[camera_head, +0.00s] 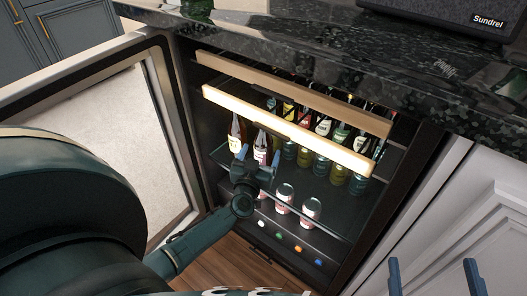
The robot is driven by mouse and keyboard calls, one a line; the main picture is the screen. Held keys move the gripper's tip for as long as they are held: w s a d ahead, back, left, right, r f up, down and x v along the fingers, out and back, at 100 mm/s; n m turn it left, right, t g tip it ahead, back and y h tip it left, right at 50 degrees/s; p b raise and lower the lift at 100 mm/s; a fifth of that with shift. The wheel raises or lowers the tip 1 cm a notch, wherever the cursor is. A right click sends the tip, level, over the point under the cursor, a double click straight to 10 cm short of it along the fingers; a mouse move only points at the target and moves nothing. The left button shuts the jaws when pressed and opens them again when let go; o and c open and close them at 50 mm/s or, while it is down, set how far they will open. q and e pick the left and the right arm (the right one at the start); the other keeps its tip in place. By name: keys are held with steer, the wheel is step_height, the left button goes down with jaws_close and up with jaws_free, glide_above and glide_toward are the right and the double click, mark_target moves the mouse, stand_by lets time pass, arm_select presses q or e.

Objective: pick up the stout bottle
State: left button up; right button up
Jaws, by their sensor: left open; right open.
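The open drinks cooler holds a row of bottles on its middle shelf, under two wooden shelf fronts. Two brown bottles stand at the left, one with a pale label (235,142) and one just right of it (261,147). Several green and dark bottles (322,127) stand to the right. No label is readable, so I cannot tell which one is the stout bottle. My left gripper (258,155) is open, in front of the second brown bottle and partly covering its lower part; I cannot tell whether they touch. My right gripper (434,268) is open and empty at the lower right.
Two cans (284,195) (310,209) stand below the bottles, right of my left gripper. Several coloured round tops show lower down. The wooden shelf front (285,131) crosses above. The cooler door (165,130) stands open at left. A dark stone counter (300,40) overhangs above.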

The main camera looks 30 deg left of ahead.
mark_target(261, 153)
arm_select(q)
steer(key=shift+b+x, duration=0.7)
steer(key=shift+x, duration=1.3)
steer(key=shift+f, duration=0.1)
steer(key=c, duration=1.3)
steer(key=shift+c, duration=0.6)
